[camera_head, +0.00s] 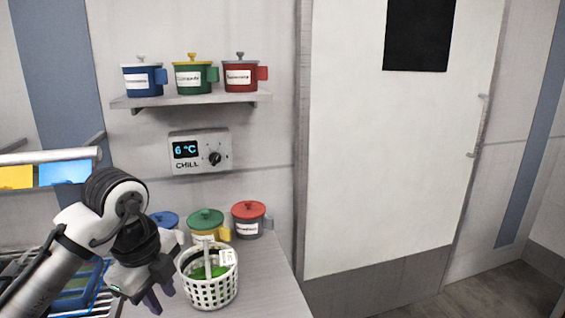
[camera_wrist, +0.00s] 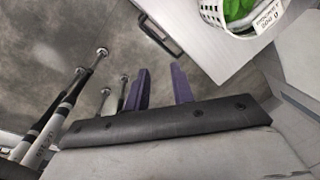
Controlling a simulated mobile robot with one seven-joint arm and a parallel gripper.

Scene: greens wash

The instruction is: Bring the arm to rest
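My gripper (camera_head: 158,297) hangs at the lower left in the head view, just left of and in front of a white basket (camera_head: 210,291) on the counter. In the wrist view my gripper's two purple fingers (camera_wrist: 160,90) stand apart with nothing between them. They point past the counter edge toward the grey floor. The white basket also shows at the top right of the wrist view (camera_wrist: 212,14). It holds green leaves (camera_head: 208,271) and carries a white label. My arm is bent over the left side of the counter.
Lidded pots in blue, green (camera_head: 205,217) and red (camera_head: 249,210) stand behind the basket. A wall shelf (camera_head: 190,101) holds three labelled pots. A chill dial panel (camera_head: 200,152) reads 6 °C. A rack with a blue tray (camera_head: 80,298) is at left; a pale door (camera_head: 390,150) is at right.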

